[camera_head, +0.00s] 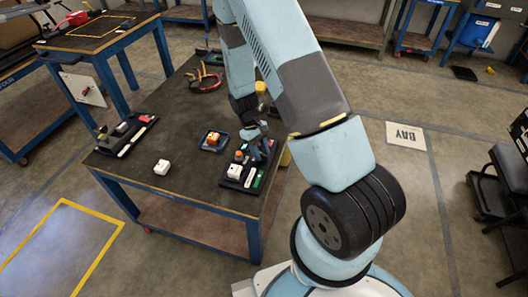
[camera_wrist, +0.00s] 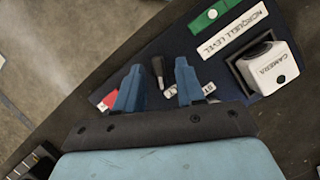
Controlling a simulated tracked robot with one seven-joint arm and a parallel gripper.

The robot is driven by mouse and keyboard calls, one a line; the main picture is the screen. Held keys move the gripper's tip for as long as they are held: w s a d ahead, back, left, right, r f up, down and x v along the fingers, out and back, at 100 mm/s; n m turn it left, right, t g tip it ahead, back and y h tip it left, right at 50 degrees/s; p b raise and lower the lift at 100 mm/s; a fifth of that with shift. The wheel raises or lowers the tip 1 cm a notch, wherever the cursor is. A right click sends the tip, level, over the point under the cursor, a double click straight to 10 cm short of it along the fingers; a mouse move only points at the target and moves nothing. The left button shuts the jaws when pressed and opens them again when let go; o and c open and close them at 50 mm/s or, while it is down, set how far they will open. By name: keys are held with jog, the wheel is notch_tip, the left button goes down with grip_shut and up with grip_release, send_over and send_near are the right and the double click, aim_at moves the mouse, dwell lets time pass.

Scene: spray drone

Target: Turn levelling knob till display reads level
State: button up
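My gripper (camera_wrist: 158,84) is open in the wrist view, its two blue fingers apart. A slim dark knob-like post (camera_wrist: 157,68) shows in the gap between them, with space on both sides; I cannot tell its depth. A dark blue board (camera_wrist: 230,66) lies beneath. It carries a green strip (camera_wrist: 212,15) with a small white mark, a white label (camera_wrist: 240,30) reading "NORQUELL LEVEL", and a white block (camera_wrist: 268,68) marked "CAMERA" in a dark holder. The strip's exact reading is too small to tell. In the head view my gripper (camera_head: 264,150) is over the board (camera_head: 228,184).
The board is on a dark workbench (camera_head: 180,100). The bench middle is mostly clear.

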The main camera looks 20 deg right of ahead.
jog(key=v, duration=1.3)
jog(key=shift+r, duration=0.25)
notch_tip(320, 180, up, 14)
jog(key=s+d+m+t+y, duration=0.1)
jog(key=s+t, duration=0.2)
jog(key=s+d+r+m+t, duration=0.1)
jog(key=s+r+m+t, duration=0.1)
jog(key=s+r, duration=0.8)
jog(key=s+d+r+m+t+y, duration=0.1)
jog(key=s+r+t, duration=0.3)
jog(key=s+r, duration=0.6)
jog(key=shift+s+d+r+m+t, duration=0.4)
jog(key=shift+s+d+m, duration=0.2)
jog(key=shift+s+d, duration=0.25)
